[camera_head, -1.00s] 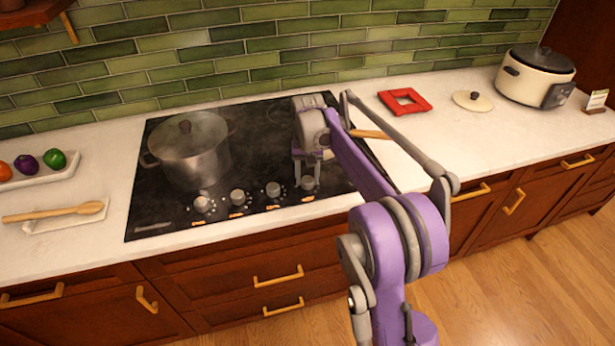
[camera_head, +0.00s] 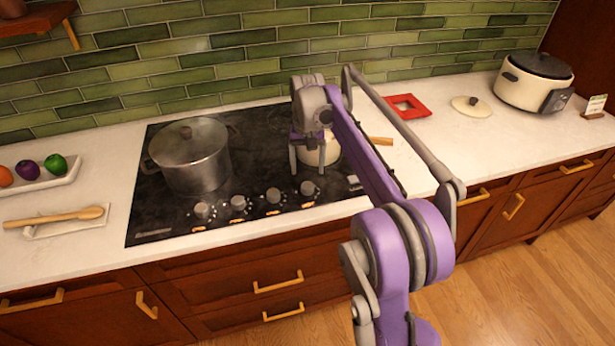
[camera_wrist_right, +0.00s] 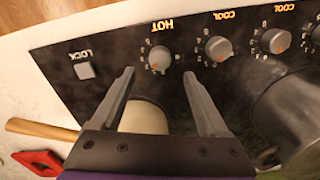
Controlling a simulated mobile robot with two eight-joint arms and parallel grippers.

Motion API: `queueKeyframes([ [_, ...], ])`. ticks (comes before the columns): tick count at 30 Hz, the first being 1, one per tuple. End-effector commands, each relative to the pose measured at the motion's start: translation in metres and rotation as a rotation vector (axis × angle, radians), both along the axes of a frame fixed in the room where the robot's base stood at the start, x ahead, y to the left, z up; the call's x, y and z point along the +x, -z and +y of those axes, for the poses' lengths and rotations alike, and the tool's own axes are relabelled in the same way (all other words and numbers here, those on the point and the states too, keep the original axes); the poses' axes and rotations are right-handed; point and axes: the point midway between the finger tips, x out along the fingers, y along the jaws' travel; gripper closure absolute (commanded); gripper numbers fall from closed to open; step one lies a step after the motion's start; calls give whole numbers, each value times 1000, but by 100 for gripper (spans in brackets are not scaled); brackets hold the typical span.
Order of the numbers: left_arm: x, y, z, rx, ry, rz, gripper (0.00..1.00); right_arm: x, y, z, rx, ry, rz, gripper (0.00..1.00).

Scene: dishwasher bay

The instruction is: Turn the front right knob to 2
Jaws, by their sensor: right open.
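A row of several silver knobs runs along the front of the black cooktop (camera_head: 262,150). The rightmost knob (camera_head: 308,188) shows in the right wrist view as the knob (camera_wrist_right: 158,57) beside an orange HOT label. A red mark is at its lower left there; the number it points to is too small to read. My right gripper (camera_head: 308,170) is open and empty, just behind this knob in the head view. In the right wrist view its fingertips (camera_wrist_right: 159,73) are apart, short of the knob, with the knob between their lines. My left gripper is not in view.
A cream saucepan (camera_wrist_right: 145,118) with a wooden handle (camera_wrist_right: 40,127) sits under my right gripper. A steel pot (camera_head: 196,160) stands at the left of the cooktop. Neighbouring knobs read COOL. A LOCK button (camera_wrist_right: 84,70) is beside the HOT knob. A red trivet (camera_head: 408,106) lies right.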

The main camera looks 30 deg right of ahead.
Motion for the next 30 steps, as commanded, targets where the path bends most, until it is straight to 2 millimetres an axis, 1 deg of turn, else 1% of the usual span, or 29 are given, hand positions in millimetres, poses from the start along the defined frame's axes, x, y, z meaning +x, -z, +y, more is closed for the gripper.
queueKeyframes([
  [1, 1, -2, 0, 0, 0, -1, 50, 0, -11, 0, 0, 0, -1, 23],
  [3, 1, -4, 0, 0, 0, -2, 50, 0, -22, 0, 0, 0, -1, 23],
  [6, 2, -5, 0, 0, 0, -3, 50, 0, -33, 0, 0, 0, 0, 23],
  [9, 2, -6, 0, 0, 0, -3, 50, 0, -39, 0, 0, 0, 0, 23],
  [26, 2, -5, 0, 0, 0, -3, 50, -1, -40, 1, 0, -1, -1, 23],
  [28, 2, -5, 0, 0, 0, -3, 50, -4, -41, 4, -2, -9, -7, 23],
  [30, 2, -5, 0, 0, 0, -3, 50, -11, -43, 12, -7, -27, -23, 23],
])
